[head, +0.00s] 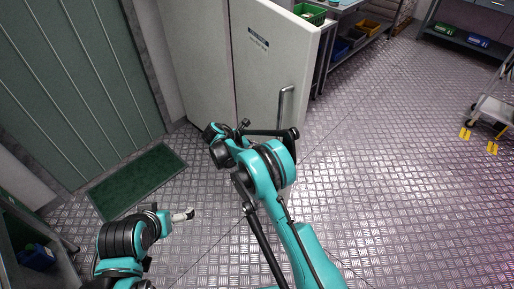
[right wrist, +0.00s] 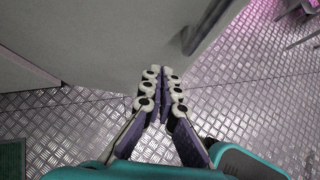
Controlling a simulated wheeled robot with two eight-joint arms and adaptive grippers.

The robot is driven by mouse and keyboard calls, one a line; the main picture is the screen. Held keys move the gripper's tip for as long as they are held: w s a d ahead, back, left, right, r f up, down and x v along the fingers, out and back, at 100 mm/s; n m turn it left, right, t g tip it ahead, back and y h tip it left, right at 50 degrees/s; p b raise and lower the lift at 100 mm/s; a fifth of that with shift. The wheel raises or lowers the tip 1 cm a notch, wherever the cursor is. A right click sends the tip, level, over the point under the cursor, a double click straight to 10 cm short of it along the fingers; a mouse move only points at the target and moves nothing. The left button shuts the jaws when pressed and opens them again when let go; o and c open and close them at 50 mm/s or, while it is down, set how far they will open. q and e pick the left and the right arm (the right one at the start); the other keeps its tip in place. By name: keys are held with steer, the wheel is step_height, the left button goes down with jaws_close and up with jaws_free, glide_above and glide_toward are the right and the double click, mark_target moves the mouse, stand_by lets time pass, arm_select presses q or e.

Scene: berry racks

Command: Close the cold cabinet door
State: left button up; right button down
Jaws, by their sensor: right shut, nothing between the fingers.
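The cold cabinet door (head: 272,60) is a pale grey panel with a dark label and a vertical bar handle (head: 284,104). It stands ajar at an angle to the cabinet's other pale panel (head: 194,50), with a dark line between them. In the right wrist view the door (right wrist: 130,35) fills the top, and its handle (right wrist: 196,32) shows at upper right. My right gripper (right wrist: 162,74) is shut and empty, low in front of the door; whether it touches is unclear. My left gripper (head: 188,214) is at lower left, away from the door; its jaws are too small to read.
A green mat (head: 138,180) lies on the metal floor before the green ribbed wall. A shelf rack (head: 352,45) with crates stands behind the door at right. A white trolley (head: 492,108) stands far right.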

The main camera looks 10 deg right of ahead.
steer(key=w+d+f+b, duration=0.2)
steer(key=d+f+b, duration=0.1)
steer(key=d, duration=0.4)
steer(key=shift+w+d+f, duration=0.3)
steer(key=shift+w+f, duration=0.1)
